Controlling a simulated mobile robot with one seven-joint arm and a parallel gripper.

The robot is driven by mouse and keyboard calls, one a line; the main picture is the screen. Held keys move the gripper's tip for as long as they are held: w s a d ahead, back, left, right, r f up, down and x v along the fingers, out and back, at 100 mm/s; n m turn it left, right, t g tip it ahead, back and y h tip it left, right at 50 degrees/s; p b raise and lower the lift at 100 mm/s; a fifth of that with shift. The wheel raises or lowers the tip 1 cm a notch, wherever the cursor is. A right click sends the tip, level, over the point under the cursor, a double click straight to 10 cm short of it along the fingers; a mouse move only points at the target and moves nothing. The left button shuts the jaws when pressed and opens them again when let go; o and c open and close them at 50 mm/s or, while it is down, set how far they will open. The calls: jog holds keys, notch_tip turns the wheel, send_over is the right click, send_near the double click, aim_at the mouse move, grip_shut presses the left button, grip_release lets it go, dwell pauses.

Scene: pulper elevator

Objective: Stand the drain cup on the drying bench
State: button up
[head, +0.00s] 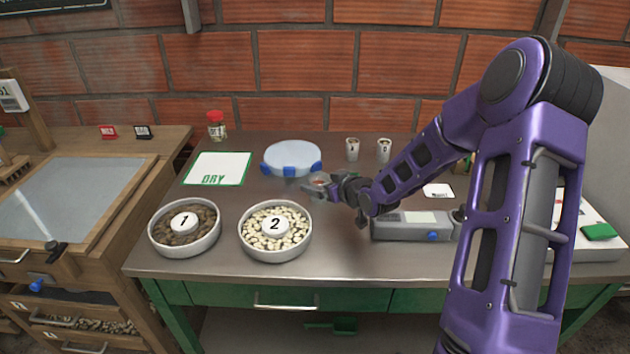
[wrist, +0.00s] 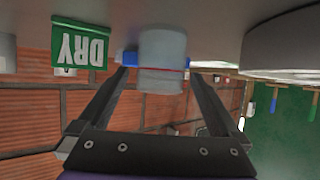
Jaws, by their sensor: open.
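A small translucent cup with a thin red line (wrist: 162,60), which looks like the drain cup, stands between the spread fingers of my gripper (wrist: 160,75) in the upside-down wrist view. Gaps show beside the cup, so I cannot tell any contact. In the head view my gripper (head: 318,183) is low over the green bench's grey top (head: 330,262), and the cup is hard to make out there. A white mat marked DRY with a green border (head: 217,168) lies at the bench's back left; its sign also shows in the wrist view (wrist: 80,45).
A pale round lid with blue clips (head: 292,157) sits just behind my gripper. Bowl 1 (head: 183,248) and bowl 2 (head: 275,252) stand at the front left. A wooden bench (head: 85,200) is left.

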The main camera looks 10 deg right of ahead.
jog(key=p+v, duration=0.1)
jog(key=v, duration=0.6)
jog(key=shift+s+r, duration=0.1)
jog(key=shift+s, duration=0.1)
